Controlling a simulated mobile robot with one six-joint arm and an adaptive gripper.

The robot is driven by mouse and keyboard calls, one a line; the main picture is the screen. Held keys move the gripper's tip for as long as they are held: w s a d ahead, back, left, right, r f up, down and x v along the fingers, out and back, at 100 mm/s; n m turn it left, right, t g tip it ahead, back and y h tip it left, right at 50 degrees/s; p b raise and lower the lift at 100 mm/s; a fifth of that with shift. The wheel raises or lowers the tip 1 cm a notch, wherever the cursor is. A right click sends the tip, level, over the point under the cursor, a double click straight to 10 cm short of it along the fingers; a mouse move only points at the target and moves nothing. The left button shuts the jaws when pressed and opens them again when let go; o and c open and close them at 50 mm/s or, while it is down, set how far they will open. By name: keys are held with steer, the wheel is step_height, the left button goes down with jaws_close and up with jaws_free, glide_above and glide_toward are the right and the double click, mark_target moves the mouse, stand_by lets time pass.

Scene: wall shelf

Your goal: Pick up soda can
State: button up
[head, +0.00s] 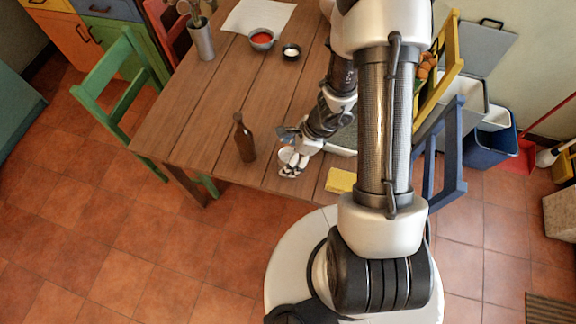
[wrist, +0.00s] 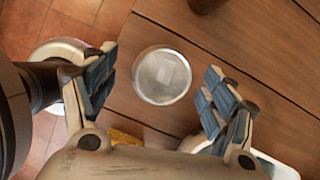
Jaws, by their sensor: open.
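A round, pale silver-grey object (wrist: 162,76), which looks like the soda can seen from its top end, stands on the wooden table in the wrist view. My gripper (wrist: 160,64) is open, with one finger left of the can and one right of it, and a gap on each side. In the head view my gripper (head: 293,167) is low over the table's near edge. A whitish part of what seems to be the can (head: 286,155) shows there, mostly hidden by the fingers. I cannot tell how far down the can the fingertips reach.
A brown bottle (head: 243,138) stands on the table (head: 205,115) just left of my gripper. A yellow sponge-like block (head: 340,180) lies to the right. Chairs stand around the table.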

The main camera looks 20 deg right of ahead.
steer(key=b+x, duration=0.3)
steer(key=x, duration=0.4)
steer(key=shift+d, duration=0.15)
steer(key=shift+c, duration=0.4)
steer(key=c, duration=0.8)
